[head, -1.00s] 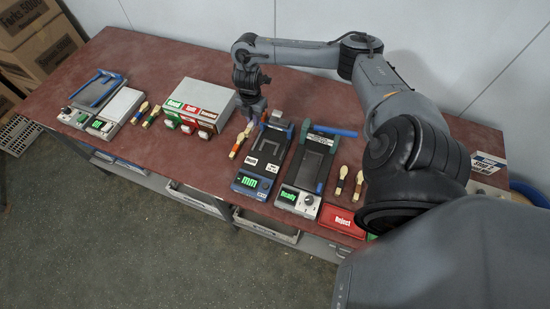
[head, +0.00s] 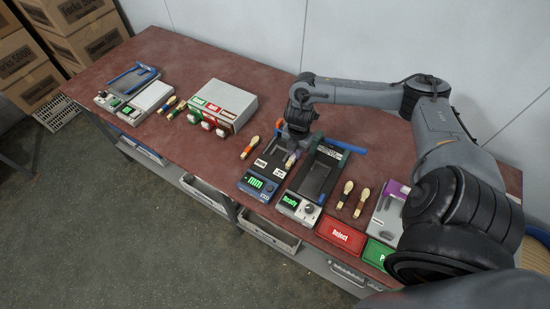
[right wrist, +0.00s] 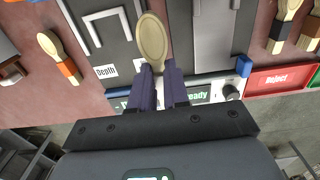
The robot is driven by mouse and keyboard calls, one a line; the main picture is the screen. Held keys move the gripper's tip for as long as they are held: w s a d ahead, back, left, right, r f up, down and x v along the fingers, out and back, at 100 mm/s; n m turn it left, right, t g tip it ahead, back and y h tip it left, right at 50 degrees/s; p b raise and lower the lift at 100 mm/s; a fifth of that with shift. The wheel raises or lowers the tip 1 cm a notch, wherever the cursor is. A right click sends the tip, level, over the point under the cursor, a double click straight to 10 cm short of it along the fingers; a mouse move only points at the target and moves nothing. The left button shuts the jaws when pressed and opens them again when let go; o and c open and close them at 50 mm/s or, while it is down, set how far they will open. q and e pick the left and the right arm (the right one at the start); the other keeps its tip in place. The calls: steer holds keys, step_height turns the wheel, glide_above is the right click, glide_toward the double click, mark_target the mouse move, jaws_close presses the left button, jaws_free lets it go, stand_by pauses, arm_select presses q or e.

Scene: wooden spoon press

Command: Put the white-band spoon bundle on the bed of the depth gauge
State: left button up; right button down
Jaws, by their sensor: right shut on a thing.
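My right gripper (head: 292,158) is shut on a spoon bundle, whose pale oval spoon bowl (right wrist: 151,40) shows between the purple fingers in the right wrist view. Its band is hidden by the fingers, so I cannot see its colour there. The depth gauge (head: 256,183) has a green "mm" display and a dark bed; its "Depth" label (right wrist: 106,71) is left of the held bundle in the right wrist view. The gripper is over the side of the gauge toward the neighbouring device. Whether the bundle touches anything is unclear. My left gripper is not in view.
A similar device with a "Ready" display (head: 300,206) stands close right of the gauge. An orange-band bundle (head: 250,147) lies to its left. Two bundles (head: 345,193) lie right of the "Ready" device, near the red Reject tray (head: 341,236). A labelled grey box (head: 228,98) stands farther left.

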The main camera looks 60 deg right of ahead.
glide_above(274, 162)
step_height(274, 162, down, 5)
steer(key=shift+s+a+r+b, duration=0.1)
steer(key=shift+b, duration=0.35)
steer(key=shift+f, duration=2.05)
steer(key=shift+f+b, duration=0.1)
steer(key=shift+b, duration=0.25)
steer(key=c, duration=1.1)
jaws_free()
